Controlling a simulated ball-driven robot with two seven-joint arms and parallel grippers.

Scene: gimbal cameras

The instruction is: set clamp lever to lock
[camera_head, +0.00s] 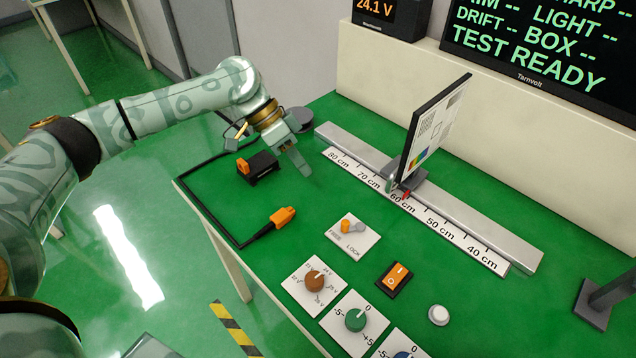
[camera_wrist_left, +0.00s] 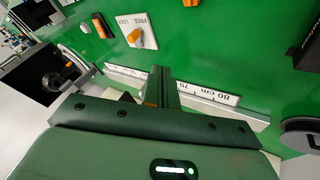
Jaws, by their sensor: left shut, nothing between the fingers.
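The clamp lever (camera_head: 347,227) has an orange end and a grey pivot and sits on a small white plate (camera_head: 367,243) marked FREE and LOCK. Its orange end lies toward the plate's left, on the FREE side. The lever also shows in the left wrist view (camera_wrist_left: 134,37), on its plate (camera_wrist_left: 146,21). My left gripper (camera_head: 305,171) is shut and empty. It is above the green table, up and left of the lever in the head view, clear of it. Its fingers also show in the left wrist view (camera_wrist_left: 160,85). My right gripper is out of view.
A rail with a centimetre scale (camera_head: 467,243) carries an upright test chart (camera_head: 437,125) behind the lever. An orange rocker switch (camera_head: 394,279), a brown knob (camera_head: 316,281) and a green knob (camera_head: 356,319) are in front. An orange cable plug (camera_head: 283,216) lies left of the lever.

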